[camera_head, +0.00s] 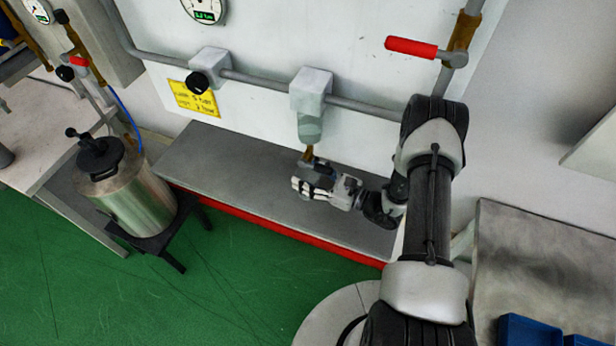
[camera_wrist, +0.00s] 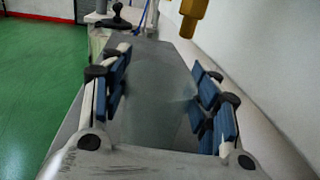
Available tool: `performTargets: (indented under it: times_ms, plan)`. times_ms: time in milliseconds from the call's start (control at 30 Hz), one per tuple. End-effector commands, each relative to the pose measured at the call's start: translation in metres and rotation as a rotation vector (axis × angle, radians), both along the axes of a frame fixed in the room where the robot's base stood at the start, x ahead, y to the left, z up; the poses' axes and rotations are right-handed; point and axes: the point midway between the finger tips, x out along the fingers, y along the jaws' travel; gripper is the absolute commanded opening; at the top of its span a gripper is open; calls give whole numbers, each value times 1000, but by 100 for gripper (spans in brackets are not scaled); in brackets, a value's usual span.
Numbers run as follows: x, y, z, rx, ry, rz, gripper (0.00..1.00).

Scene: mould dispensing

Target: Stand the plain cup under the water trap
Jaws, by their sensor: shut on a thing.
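The water trap (camera_head: 311,124) hangs from the wall pipe, a grey block with a cloudy bowl and a brass drain (camera_head: 308,154) below. The brass drain also shows at the top of the wrist view (camera_wrist: 191,16). My gripper (camera_head: 310,187) is just under the drain, low over the grey shelf. In the wrist view my gripper (camera_wrist: 160,85) has its blue-padded fingers wide apart around a faint, see-through grey shape, the plain cup (camera_wrist: 152,112). The cup is hard to make out in the head view. I cannot tell whether its base touches the shelf.
The grey shelf (camera_head: 215,163) with a red front edge runs along the wall, mostly bare to the left. A steel pot (camera_head: 140,200) stands on a black stool. A red-handled valve (camera_head: 412,47) is on the upper right pipe. Blue bins (camera_head: 528,332) sit lower right.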

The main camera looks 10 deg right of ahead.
Motion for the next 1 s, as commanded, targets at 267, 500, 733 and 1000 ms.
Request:
performTargets:
  times_ms: [267,500,733,1000]
  plan:
    - [0,0,-3,-1,-2,0,32]
    - [0,0,-7,0,-1,0,62]
    - [0,0,-7,0,-1,0,76]
    - [0,0,-6,0,-1,0,76]
